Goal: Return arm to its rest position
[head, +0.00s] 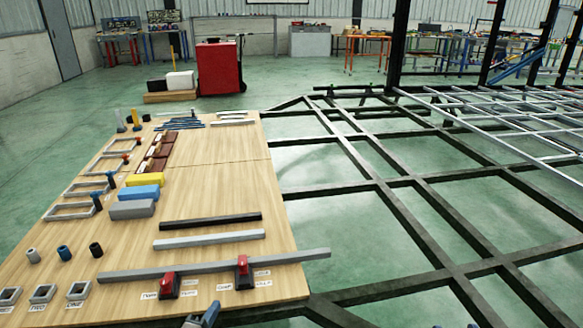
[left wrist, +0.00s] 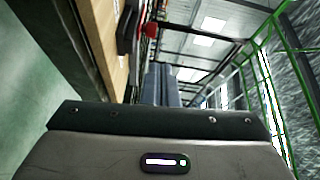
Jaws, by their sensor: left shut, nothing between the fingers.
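My left gripper (head: 206,314) shows at the bottom edge of the head view, just in front of the near edge of the wooden table (head: 225,182). In the left wrist view my left gripper (left wrist: 161,84) has its two grey fingers together, shut and empty. The rest of the left arm is below the head picture.
A long grey bar (head: 205,267) lies along the table's near side, with two red-and-black clamps (head: 168,286) at it. Grey, blue and yellow blocks (head: 142,192) sit at left. The dark chassis frame (head: 390,195) fills the right.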

